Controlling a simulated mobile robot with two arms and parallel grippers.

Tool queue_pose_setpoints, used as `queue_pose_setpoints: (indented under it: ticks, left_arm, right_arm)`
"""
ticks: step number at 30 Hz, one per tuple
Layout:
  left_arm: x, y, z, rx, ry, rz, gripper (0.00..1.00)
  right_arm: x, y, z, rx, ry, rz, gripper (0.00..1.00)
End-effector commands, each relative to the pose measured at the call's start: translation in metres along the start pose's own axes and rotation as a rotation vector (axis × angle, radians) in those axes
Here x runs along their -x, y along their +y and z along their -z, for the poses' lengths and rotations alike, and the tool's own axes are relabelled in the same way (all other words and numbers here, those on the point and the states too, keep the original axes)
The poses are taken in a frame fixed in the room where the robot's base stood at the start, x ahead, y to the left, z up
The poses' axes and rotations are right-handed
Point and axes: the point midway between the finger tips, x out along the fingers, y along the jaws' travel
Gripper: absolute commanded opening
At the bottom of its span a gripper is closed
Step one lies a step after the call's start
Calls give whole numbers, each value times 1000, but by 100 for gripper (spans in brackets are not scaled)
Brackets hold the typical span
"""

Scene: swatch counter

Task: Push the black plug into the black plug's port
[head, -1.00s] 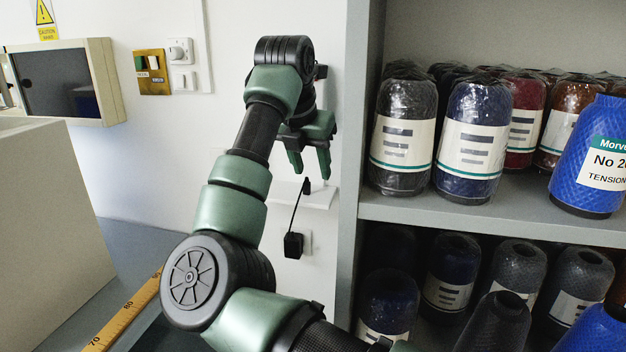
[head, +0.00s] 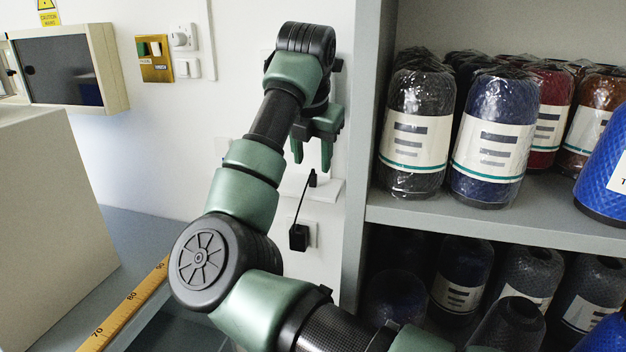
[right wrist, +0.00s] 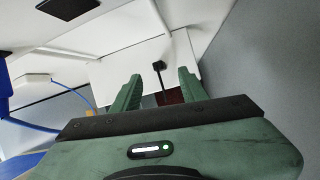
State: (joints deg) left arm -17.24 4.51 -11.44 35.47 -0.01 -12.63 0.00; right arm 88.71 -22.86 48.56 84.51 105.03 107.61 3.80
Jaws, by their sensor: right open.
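The black plug (head: 312,178) stands upright at a small white ledge (head: 329,189) on the wall, and a thin black cable runs from it down to a black block (head: 299,237) at a white wall plate. My right gripper (head: 312,160) is open and empty just above the plug, fingers pointing down. In the right wrist view, the black plug (right wrist: 159,66) shows between the spread fingertips (right wrist: 160,75), apart from both. I cannot make out the plug's port for certain in either view. My left gripper is not in view.
A grey shelf (head: 500,222) with wrapped yarn cones (head: 418,125) stands close to the right of my right gripper. Wall switches (head: 184,40) and a yellow ruler (head: 125,305) are at left. A blue cable (right wrist: 72,90) shows in the right wrist view.

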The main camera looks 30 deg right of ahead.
Motion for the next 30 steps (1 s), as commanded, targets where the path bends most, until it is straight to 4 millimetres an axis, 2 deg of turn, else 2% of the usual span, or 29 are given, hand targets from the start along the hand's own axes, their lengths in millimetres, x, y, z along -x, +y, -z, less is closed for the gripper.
queue_pose_setpoints:
  ticks: [5,10,15,26,27,30]
  left_arm:
    - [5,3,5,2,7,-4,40]
    - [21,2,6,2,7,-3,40]
    - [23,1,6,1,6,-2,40]
    - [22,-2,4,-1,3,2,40]
    - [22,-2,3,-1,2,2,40]
    - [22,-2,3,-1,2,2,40]
  right_arm:
    - [-5,0,-1,0,2,3,44]
    - [-29,0,-6,1,3,6,44]
    - [-49,1,-5,0,1,3,44]
    - [-52,1,-4,0,0,2,44]
    - [-52,1,-4,0,0,2,38]
    - [-52,1,-4,0,0,2,10]
